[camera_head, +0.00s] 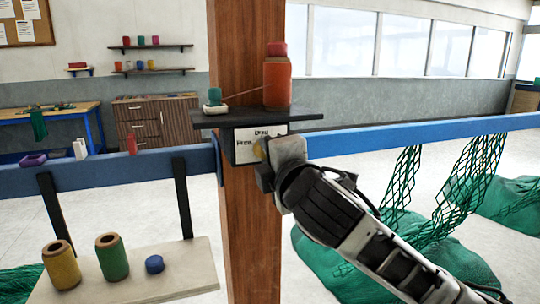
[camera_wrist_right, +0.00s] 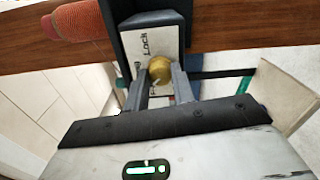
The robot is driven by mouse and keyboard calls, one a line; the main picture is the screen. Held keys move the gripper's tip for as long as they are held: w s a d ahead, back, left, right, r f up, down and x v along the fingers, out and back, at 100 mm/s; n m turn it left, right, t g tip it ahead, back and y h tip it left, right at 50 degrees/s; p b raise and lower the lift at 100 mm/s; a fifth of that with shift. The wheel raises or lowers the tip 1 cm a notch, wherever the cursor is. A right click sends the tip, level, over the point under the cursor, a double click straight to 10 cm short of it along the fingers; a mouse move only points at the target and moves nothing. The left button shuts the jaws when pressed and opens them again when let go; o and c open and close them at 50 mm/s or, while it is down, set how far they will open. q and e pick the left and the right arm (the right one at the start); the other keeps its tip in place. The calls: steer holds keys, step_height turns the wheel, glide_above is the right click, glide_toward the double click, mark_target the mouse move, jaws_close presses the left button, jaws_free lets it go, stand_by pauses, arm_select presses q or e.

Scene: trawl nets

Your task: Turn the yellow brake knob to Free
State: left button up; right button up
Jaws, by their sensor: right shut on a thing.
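The yellow brake knob (camera_head: 258,149) sits on a white label plate (camera_head: 245,143) under a dark shelf on the wooden post. My right gripper (camera_head: 264,164) reaches it from the lower right and partly covers it. In the right wrist view the knob (camera_wrist_right: 160,68) is between the two fingers, which are shut on it. The plate shows "Free" at the left and another word at the top in the head view. "Lock" is readable in the wrist view. The knob's pointing direction cannot be told. My left gripper is not in view.
The dark shelf (camera_head: 215,120) above the knob holds an orange spool (camera_head: 277,84) and a small green spool. The wooden post (camera_head: 252,230) stands behind. Blue rails run to both sides, with green nets (camera_head: 405,180) at the right. A pale board (camera_head: 180,280) holds spools at the lower left.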

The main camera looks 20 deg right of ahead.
steer(key=shift+r+n, duration=0.15)
steer(key=shift+n, duration=2.15)
steer(key=o, duration=1)
steer(key=shift+s, duration=0.1)
